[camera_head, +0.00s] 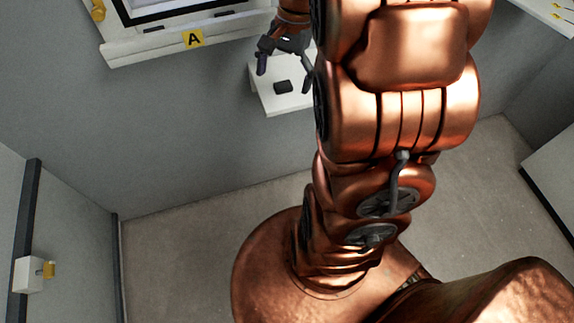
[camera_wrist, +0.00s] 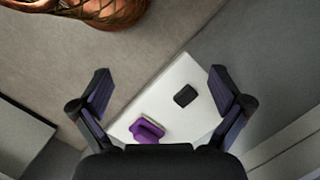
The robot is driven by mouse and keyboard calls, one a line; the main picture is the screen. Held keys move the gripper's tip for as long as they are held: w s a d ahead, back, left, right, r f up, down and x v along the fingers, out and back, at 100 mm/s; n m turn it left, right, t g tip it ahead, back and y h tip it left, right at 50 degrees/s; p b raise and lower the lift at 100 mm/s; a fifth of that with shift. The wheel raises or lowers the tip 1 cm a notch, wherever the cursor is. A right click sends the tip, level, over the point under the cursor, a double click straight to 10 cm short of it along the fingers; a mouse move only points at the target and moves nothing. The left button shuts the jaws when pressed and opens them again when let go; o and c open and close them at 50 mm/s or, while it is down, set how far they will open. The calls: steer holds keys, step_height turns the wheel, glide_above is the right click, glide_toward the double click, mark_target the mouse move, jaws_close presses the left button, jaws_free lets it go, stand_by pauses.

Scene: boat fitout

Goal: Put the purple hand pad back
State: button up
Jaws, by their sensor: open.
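The purple hand pad (camera_wrist: 147,130) lies on a small white shelf (camera_wrist: 206,120) in the wrist view, near the shelf's edge on the picture's left. A small black block (camera_wrist: 185,95) lies on the same shelf, apart from the pad. My gripper (camera_wrist: 162,85) is open and empty above the shelf, with one finger on each side of it. In the head view my gripper (camera_head: 285,75) is over the white shelf (camera_head: 268,97) on the grey wall. The black block (camera_head: 283,87) shows there between the fingers. The purple pad is not visible in the head view.
A white-framed panel with a ledge (camera_head: 150,48) and a yellow "A" label (camera_head: 193,39) is on the wall at upper left. A white box with a yellow part (camera_head: 30,275) is at far left. A white cabinet (camera_head: 552,175) stands at right. The floor (camera_head: 190,250) is clear.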

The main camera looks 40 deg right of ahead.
steer(key=s+a+n+h, duration=0.1)
steer(key=s+a+n, duration=0.5)
steer(key=s, duration=0.3)
steer(key=s+a+n+g+h, duration=0.1)
steer(key=s+a+n, duration=0.5)
steer(key=s, duration=0.2)
steer(key=shift+s+a+f+n+h, duration=0.25)
steer(key=shift+s+f+n+h, duration=0.15)
steer(key=shift+f, duration=0.05)
steer(key=shift+r, duration=0.1)
